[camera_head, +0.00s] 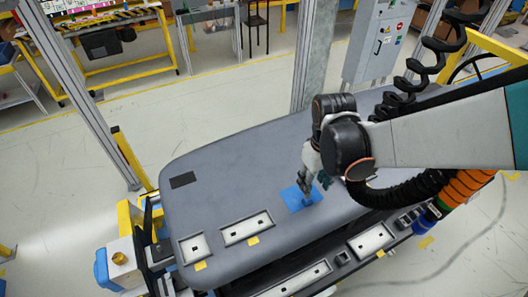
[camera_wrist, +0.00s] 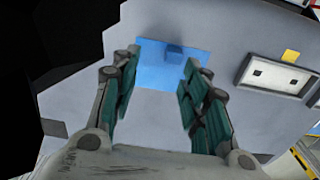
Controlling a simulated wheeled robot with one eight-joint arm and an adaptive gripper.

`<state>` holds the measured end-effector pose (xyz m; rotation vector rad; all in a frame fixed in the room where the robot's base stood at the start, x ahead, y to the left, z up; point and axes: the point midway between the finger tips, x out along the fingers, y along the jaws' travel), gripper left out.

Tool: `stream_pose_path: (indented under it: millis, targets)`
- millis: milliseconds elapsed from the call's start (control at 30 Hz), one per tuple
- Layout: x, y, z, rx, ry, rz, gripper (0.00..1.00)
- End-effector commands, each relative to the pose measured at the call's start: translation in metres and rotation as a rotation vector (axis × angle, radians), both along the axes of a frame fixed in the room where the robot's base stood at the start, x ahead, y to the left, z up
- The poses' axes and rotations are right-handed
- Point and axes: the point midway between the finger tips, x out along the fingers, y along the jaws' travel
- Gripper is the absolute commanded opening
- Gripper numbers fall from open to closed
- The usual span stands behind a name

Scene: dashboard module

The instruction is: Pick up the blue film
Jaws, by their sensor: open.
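The blue film (camera_head: 297,199) is a flat blue sheet lying on top of the grey dashboard module (camera_head: 225,190), right of its middle. A small darker blue tab stands on it. In the wrist view the film (camera_wrist: 155,72) lies past my fingertips, with its tab (camera_wrist: 174,52) towards the right half. My gripper (camera_head: 308,196) is over the film in the head view and partly covers it. In the wrist view my gripper (camera_wrist: 158,70) has its two teal-padded fingers spread apart, with nothing between the pads.
Pale recessed panels (camera_head: 246,228) with yellow tags line the module's near edge; one panel (camera_wrist: 277,76) shows right in the wrist view. A dark patch (camera_head: 183,180) lies at the module's left. A metal post (camera_head: 80,90) and yellow fixture stand left. The module's top around the film is clear.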

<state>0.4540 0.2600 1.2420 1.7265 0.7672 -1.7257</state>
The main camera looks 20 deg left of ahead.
Motion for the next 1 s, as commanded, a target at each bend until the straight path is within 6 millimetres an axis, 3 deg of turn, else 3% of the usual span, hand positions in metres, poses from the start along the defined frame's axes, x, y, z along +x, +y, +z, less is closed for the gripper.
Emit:
stream_pose_path:
  millis: [33,167,500,733,933,1000]
  targets:
    - [-0.02,0.007,0.0,0.0,0.0,0.034,0.42]
    - [-0.02,0.007,-0.005,0.0,0.0,0.033,0.42]
    - [-0.02,0.01,-0.05,0.0,0.0,0.033,0.42]
    - [-0.019,0.009,-0.05,0.0,0.0,0.032,0.42]
    - [-0.018,0.009,-0.051,0.0,0.0,0.03,0.11]
    - [-0.017,0.009,-0.051,0.001,-0.001,0.029,0.09]
